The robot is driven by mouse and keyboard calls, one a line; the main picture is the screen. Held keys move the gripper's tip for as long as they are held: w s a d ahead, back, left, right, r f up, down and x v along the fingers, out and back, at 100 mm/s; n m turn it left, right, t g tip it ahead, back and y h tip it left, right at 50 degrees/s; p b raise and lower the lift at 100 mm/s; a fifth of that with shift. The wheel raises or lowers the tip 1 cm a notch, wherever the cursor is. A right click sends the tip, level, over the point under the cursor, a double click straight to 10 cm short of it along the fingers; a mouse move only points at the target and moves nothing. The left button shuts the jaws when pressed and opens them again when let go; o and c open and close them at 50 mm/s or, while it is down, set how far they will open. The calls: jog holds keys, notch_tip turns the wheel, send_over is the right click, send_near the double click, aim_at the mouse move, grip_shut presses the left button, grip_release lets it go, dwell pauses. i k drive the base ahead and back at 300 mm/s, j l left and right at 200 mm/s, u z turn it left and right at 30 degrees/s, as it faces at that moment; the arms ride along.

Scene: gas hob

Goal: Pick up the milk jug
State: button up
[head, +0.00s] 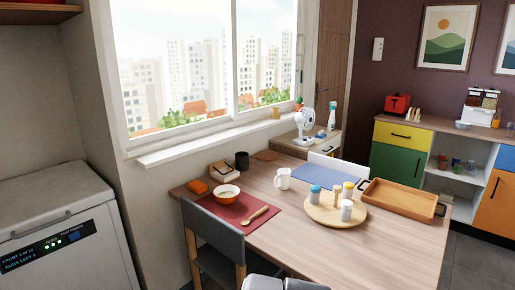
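A small white jug (283,179), which looks like the milk jug, stands upright on the wooden table (300,241), just behind the round wooden board. It has a handle on its side. Nothing is touching it that I can see. My gripper is not in view. Pale grey shapes at the bottom edge may be part of my arm, but I cannot tell.
The round board (322,217) holds several jars. A wooden tray (400,200) lies to its right. A red mat (235,211) carries a bowl (226,194) and a wooden spoon (256,214). A blue mat (325,174) lies behind. A grey chair (213,243) stands at the left front.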

aim_at(283, 176)
jog(key=k, duration=0.15)
jog(key=l+z, duration=0.15)
jog(key=i+j+z, duration=0.15)
jog(key=i+z, duration=0.35)
jog(key=i+j+z, duration=0.25)
jog(key=z, duration=0.2)
jog(key=i+j+z, duration=0.3)
jog(key=z, duration=0.2)
jog(key=j, duration=0.1)
